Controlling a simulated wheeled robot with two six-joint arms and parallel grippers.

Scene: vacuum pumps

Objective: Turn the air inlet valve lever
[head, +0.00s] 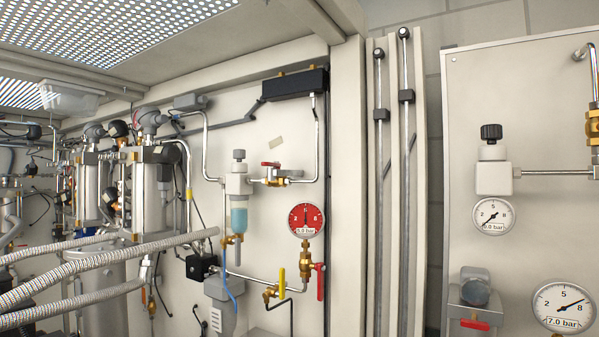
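Several valve levers show in the head view, and no label tells which is the air inlet valve lever. A red lever (271,164) lies level on a brass valve (272,180) in the pipe right of the filter bowl. Lower down, a yellow lever (281,283) stands upright. Beside it a red lever (320,282) hangs upright below the red-faced gauge (306,219). Another red lever (474,324) lies level at the lower right, under a grey round fitting. Neither of my grippers is in view, and nothing touches these levers.
Ribbed hoses (105,252) cross the lower left before metal cylinders. A filter with a blue bowl (239,218) hangs on the wall. Vertical rails (391,200) separate it from the right panel, which carries white gauges (564,306). The space before the valves looks clear.

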